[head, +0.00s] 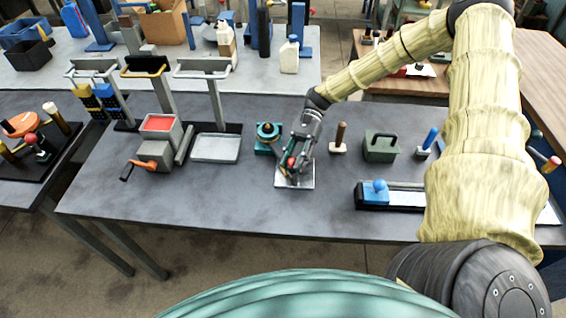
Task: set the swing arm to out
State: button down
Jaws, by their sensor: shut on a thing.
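My gripper (295,170) reaches down from the yellow-sleeved arm over a pale square plate (306,183) at the middle of the grey table. A red knob (291,161) shows between its fingers, and the gripper is shut on it. A teal device with a round dark and orange top (267,132) stands just left of and behind the gripper. The knob seems to belong to the swing arm, but the fingers hide most of what is under it. I cannot tell how the arm joins the teal device or which way it points.
Left are a shallow grey tray (216,149) and a grey box with red top and orange crank (140,165). Right are a brown-handled stamp (339,137), a green handled block (380,149) and a blue-knobbed slider (376,191). The front-left tabletop is clear.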

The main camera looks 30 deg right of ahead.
jog(key=shift+d+n+g+h, duration=0.5)
jog(key=shift+d+n+g, duration=0.1)
jog(key=shift+d, duration=0.25)
jog(key=c, duration=1)
grip_release()
jog(key=shift+c, duration=0.2)
jog(key=shift+r, duration=0.1)
notch_tip(320, 180, up, 10)
